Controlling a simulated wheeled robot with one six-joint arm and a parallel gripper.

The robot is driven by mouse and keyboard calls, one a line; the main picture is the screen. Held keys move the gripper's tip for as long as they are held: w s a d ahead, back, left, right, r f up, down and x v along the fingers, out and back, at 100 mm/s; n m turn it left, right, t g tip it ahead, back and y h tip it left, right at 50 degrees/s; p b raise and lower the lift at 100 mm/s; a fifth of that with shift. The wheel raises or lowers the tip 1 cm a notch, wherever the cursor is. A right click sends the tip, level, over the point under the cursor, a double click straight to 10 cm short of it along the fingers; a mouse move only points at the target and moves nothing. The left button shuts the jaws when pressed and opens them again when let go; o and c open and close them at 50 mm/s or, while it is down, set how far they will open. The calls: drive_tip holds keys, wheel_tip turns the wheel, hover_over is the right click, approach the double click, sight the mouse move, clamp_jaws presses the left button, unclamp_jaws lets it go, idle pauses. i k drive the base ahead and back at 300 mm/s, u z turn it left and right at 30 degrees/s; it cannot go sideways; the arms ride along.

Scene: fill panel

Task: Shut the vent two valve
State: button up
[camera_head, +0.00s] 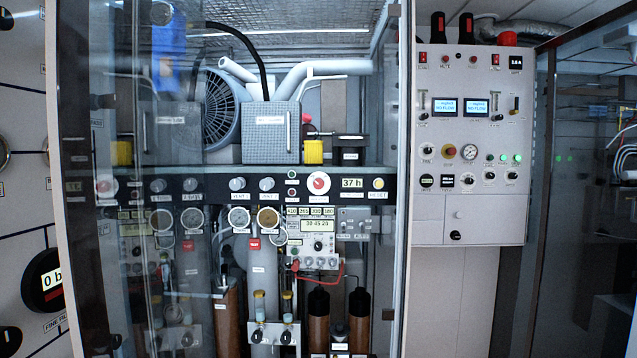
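My gripper is not in view. The fill panel stands in the middle, inside a cabinet, with a dark horizontal strip (335,181) across it. Two round light knobs, a left knob (237,184) and a right knob (267,184), sit side by side on this strip, each with a small white label below. The labels are too small to read surely, so I cannot tell which knob is the vent two valve, nor whether it is open or shut. Two similar knobs at left, a first (158,185) and a second (190,185), show in the glass, seemingly as reflections.
A glass door (110,260) covers the cabinet's left part. Two gauges, a left one (239,217) and a right one (268,217), sit below the knobs. A white control panel (470,145) with several switches stands farther right.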

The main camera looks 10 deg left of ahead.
sight(265, 184)
drive_tip(key=z, duration=0.1)
drive_tip(key=i, duration=0.65)
drive_tip(key=u, duration=0.65)
drive_tip(key=i, duration=0.65)
drive_tip(key=u, duration=0.7)
drive_tip(key=k, duration=1.95)
drive_tip(key=z, duration=0.85)
drive_tip(key=i, duration=1.4)
drive_tip(key=z, duration=0.1)
